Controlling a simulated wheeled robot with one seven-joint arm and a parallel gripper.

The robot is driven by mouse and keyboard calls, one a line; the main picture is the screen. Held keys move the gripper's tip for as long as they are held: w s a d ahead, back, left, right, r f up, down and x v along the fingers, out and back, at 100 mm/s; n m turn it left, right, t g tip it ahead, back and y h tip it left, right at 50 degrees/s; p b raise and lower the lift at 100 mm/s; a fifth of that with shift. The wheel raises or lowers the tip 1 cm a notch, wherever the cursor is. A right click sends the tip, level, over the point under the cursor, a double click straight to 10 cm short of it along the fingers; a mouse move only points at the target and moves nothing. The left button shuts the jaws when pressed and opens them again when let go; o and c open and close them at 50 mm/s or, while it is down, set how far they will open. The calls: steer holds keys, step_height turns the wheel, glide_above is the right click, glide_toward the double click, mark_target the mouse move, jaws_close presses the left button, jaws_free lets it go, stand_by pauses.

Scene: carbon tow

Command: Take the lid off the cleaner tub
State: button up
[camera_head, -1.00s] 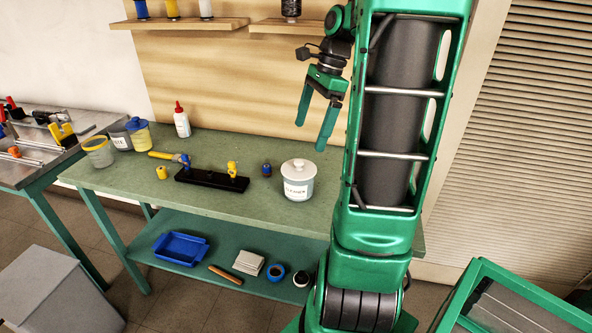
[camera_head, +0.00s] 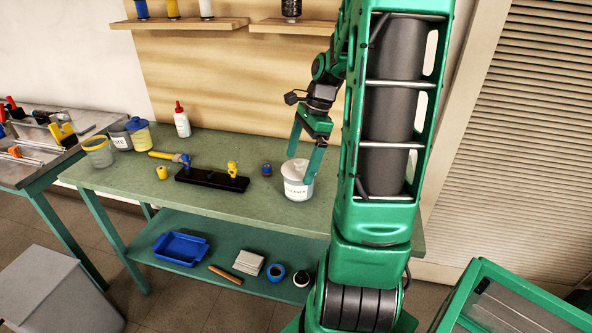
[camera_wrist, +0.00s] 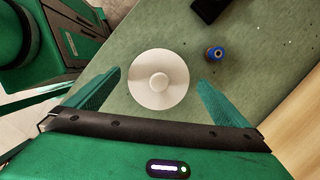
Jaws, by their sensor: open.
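The cleaner tub (camera_head: 298,190) is a pale cylinder with a printed label, upright on the green workbench. Its white lid (camera_head: 296,170) is on top. In the wrist view the lid (camera_wrist: 146,91) is a round disc with a central knob (camera_wrist: 158,82), between and beyond the fingers. My gripper (camera_head: 301,163) is open and empty, pointing down above the tub, its fingers straddling the lid in the head view. In the wrist view my gripper (camera_wrist: 158,92) shows a finger on each side of the lid. I cannot tell whether a finger touches it.
A small blue bobbin (camera_head: 267,169) and a black rack (camera_head: 211,181) stand left of the tub on the bench (camera_head: 240,205). A white bottle with a red cap (camera_head: 182,122) and other tubs are farther left.

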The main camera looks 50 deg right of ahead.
steer(key=c, duration=1.1)
steer(key=shift+r, duration=0.15)
